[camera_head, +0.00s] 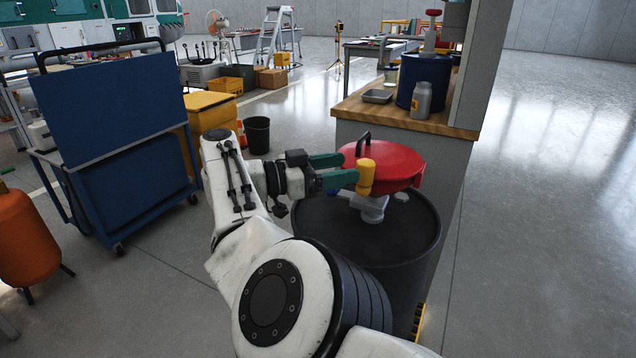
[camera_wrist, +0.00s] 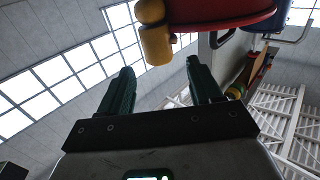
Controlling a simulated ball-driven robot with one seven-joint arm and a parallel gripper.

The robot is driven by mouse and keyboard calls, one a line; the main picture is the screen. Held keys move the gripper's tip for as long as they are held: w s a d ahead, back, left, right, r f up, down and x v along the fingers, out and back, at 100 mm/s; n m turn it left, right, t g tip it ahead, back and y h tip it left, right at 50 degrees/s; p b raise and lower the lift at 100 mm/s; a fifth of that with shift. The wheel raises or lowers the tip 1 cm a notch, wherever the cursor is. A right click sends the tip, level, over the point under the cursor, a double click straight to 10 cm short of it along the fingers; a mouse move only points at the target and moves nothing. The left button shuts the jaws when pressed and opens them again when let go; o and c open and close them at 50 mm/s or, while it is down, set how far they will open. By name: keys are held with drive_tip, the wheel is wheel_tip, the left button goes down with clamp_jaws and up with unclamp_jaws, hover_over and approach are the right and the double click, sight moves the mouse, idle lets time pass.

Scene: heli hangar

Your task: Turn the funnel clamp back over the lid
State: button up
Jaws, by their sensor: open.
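A red round lid (camera_head: 392,166) with a black handle sits above the top of a black drum (camera_head: 345,232). A yellow clamp (camera_head: 366,177) is at the lid's near left edge, over a grey fitting (camera_head: 371,206) on the drum. My gripper (camera_head: 342,168) is open beside the clamp, its green fingers pointing right toward it. In the wrist view, the yellow clamp (camera_wrist: 155,42) and the red lid (camera_wrist: 222,14) are beyond the fingertips, at the top. No contact between fingers and clamp is clear. The drum's lower side is partly hidden by my arm.
A wooden-topped counter (camera_head: 400,116) stands right behind the drum, holding a blue container (camera_head: 424,78), a grey bottle (camera_head: 421,99) and a small tray (camera_head: 377,96). A blue cart (camera_head: 112,105) and an orange tank (camera_head: 27,240) are left. Open floor lies right.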

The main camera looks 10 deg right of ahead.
drive_tip(key=shift+s+a+b, duration=0.15)
drive_tip(key=shift+a+b, duration=1)
drive_tip(key=shift+b, duration=1.05)
drive_tip(key=shift+s+a+b, duration=0.15)
drive_tip(key=shift+a+b, duration=0.95)
drive_tip(key=shift+b, duration=1.1)
